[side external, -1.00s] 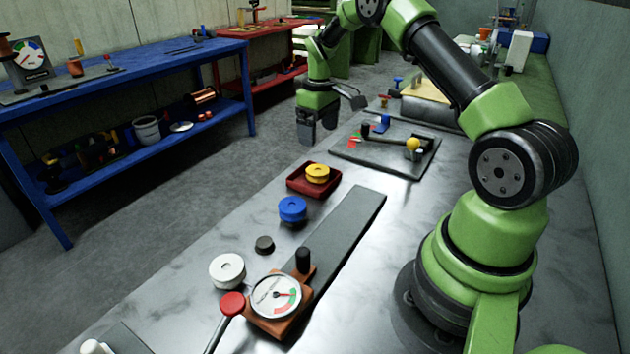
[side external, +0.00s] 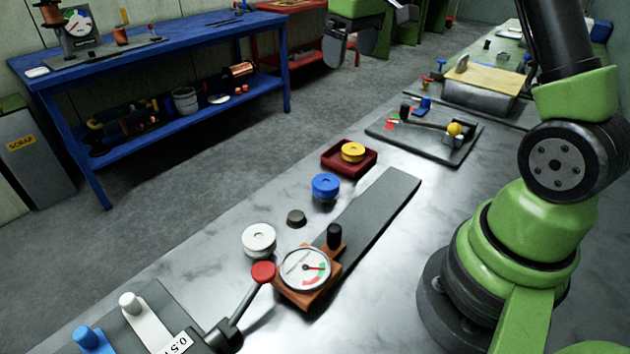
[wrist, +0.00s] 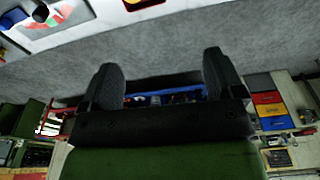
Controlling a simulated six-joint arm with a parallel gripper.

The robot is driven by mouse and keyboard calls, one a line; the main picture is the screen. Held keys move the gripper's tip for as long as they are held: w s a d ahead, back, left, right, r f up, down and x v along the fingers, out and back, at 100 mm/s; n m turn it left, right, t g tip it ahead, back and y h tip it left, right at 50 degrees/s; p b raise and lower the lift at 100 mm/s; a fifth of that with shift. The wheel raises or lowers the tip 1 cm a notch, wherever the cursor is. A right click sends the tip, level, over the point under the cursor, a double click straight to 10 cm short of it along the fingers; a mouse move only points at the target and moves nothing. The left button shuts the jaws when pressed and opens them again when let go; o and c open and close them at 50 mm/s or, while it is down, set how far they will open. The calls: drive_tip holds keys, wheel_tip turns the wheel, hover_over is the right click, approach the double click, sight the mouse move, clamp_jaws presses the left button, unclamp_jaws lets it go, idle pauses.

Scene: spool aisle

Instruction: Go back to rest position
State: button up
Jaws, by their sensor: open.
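My gripper (side external: 350,45) is at the top of the side external view, raised above the floor beyond the bench's far edge. Its two dark fingers (wrist: 163,80) stand wide apart in the wrist view, with nothing between them but floor and a distant blue table. The gripper is open and empty. The yellow spool (side external: 353,151) sits in a dark red tray (side external: 338,170) on the bench. A blue spool (side external: 326,186) and a white spool (side external: 259,239) stand on the bench nearer the camera.
A dial gauge (side external: 305,268) with a red-knobbed lever (side external: 264,273) is at the front. A dark plate with a yellow-knobbed lever (side external: 454,129) lies farther back. A blue table (side external: 180,37) stands at left across clear floor. A scrap bin (side external: 35,155) is at far left.

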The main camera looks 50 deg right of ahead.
drive_tip(key=s+a+r+m+t, duration=0.1)
drive_tip(key=s+a+r+t, duration=0.2)
drive_tip(key=s+a+r, duration=0.7)
drive_tip(key=s+a+f+m+t+y, duration=0.2)
drive_tip(key=s+a+f, duration=0.1)
drive_tip(key=s+a, duration=0.4)
drive_tip(key=shift+s+f+t, duration=0.3)
drive_tip(key=shift+s+f, duration=0.1)
drive_tip(key=shift+s, duration=1.1)
